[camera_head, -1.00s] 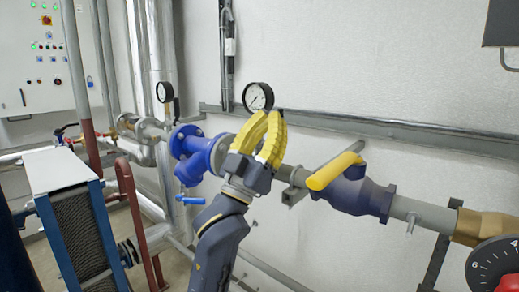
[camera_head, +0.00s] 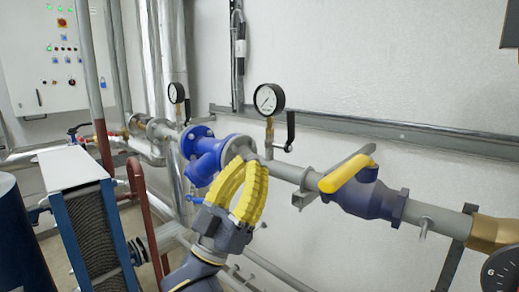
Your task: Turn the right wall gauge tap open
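The right wall gauge (camera_head: 269,98) is a white dial with a black rim on a brass stem (camera_head: 269,132) above the grey pipe. Its tap has a black lever (camera_head: 291,128) standing roughly upright just right of the stem. My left gripper (camera_head: 247,163) has yellow fingers pointing up, below and slightly left of the stem. It overlaps the pipe in the picture and appears clear of the lever. My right gripper is out of view.
A second gauge (camera_head: 176,92) with a black lever stands further left. A blue flanged fitting (camera_head: 203,152) is left of my gripper. A valve with a yellow handle (camera_head: 348,173) is on the pipe to the right. A plate exchanger (camera_head: 75,168) stands at lower left.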

